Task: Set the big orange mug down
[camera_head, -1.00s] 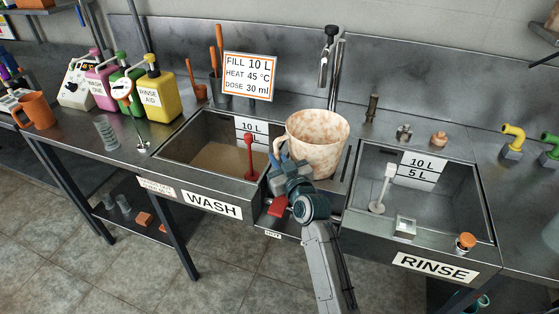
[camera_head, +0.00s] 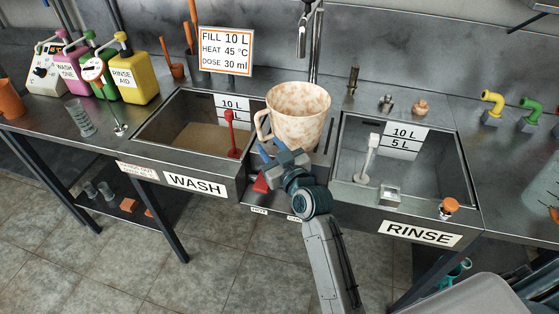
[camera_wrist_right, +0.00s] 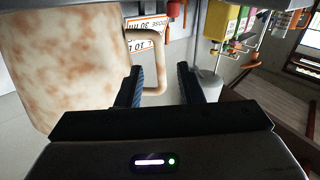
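The big mug (camera_head: 300,115) is cream with rusty orange-brown blotches, not plain orange. It stands upright on the strip between the two sinks, its handle (camera_head: 260,125) facing left and toward me. My right gripper (camera_head: 272,149) is just below and in front of the handle. In the right wrist view its fingers (camera_wrist_right: 159,88) are apart, with the lower end of the handle (camera_wrist_right: 162,60) showing beyond and between them; I see no finger pressed on it. The mug body (camera_wrist_right: 65,65) fills the left of that view. My left gripper is not in view.
The wash sink (camera_head: 150,138) with a red-handled tool (camera_head: 231,135) is left of the mug; the rinse sink (camera_head: 457,165) is right. A faucet (camera_head: 303,35) hangs behind the mug. Coloured jugs (camera_head: 130,78) and an orange mug (camera_head: 10,98) stand at far left.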

